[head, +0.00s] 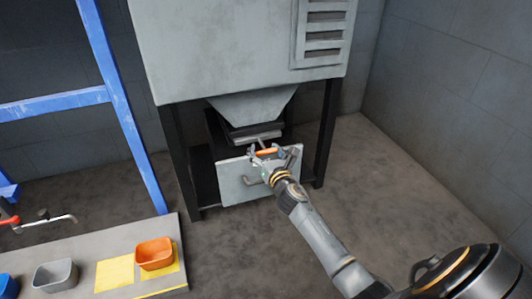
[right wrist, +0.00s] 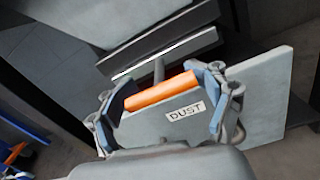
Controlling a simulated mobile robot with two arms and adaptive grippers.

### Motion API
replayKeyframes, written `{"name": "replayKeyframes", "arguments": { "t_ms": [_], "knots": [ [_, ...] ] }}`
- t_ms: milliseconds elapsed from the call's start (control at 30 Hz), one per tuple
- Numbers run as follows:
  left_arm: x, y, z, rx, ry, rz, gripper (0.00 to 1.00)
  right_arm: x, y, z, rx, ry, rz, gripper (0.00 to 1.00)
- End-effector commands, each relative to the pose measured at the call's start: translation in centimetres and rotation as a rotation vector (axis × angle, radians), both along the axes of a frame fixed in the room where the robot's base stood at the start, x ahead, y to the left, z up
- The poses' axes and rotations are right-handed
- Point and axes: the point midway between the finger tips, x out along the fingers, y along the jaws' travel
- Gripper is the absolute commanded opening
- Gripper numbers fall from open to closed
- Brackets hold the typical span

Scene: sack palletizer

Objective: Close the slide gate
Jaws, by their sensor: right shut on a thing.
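The slide gate's orange handle bar (head: 266,152) sits at the end of a short grey rod below the hopper (head: 252,104). In the right wrist view the orange bar (right wrist: 160,92) lies between the blue pads of my right gripper (right wrist: 162,100), which is shut on it. The rod (right wrist: 158,70) runs from the bar to a grey slot piece under the hopper, with a visible length outside. The gate plate itself is not clearly visible. My right gripper also shows in the head view (head: 267,154). My left gripper is not in view.
A grey panel (head: 232,188) stands just below the handle; a DUST label (right wrist: 186,112) shows there. Dark legs (head: 326,135) flank the hopper. At left are a blue frame (head: 122,110) and a bench with an orange bin (head: 155,252) and grey bin (head: 55,274). Floor at right is clear.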

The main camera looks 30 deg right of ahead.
Motion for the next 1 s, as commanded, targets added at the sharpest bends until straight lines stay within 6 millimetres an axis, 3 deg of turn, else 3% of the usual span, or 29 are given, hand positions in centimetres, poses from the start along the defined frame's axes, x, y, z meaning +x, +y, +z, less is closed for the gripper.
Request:
{"name": "replayKeyframes", "arguments": {
  "t_ms": [100, 133, 233, 667, 767, 1000],
  "knots": [
    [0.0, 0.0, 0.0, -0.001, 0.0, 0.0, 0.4, -0.1, 0.0, -0.1, -0.006, 0.003, -0.001, 0.16],
    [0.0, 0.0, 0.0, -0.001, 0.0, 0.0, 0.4, -0.1, 0.0, -0.1, -0.006, 0.003, -0.001, 0.79],
    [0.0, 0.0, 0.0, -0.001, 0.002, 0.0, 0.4, -0.1, 0.0, -0.1, -0.005, 0.002, -0.001, 0.99],
    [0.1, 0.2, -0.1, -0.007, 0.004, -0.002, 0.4, -0.4, 0.0, -0.1, -0.004, 0.002, -0.001, 1.0],
    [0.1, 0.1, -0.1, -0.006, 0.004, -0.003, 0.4, -1.5, 0.3, -0.1, -0.005, 0.002, 0.0, 1.0],
    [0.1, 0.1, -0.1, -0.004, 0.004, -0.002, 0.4, -6.4, 1.5, -0.2, -0.004, 0.004, 0.001, 1.0]
  ]
}}
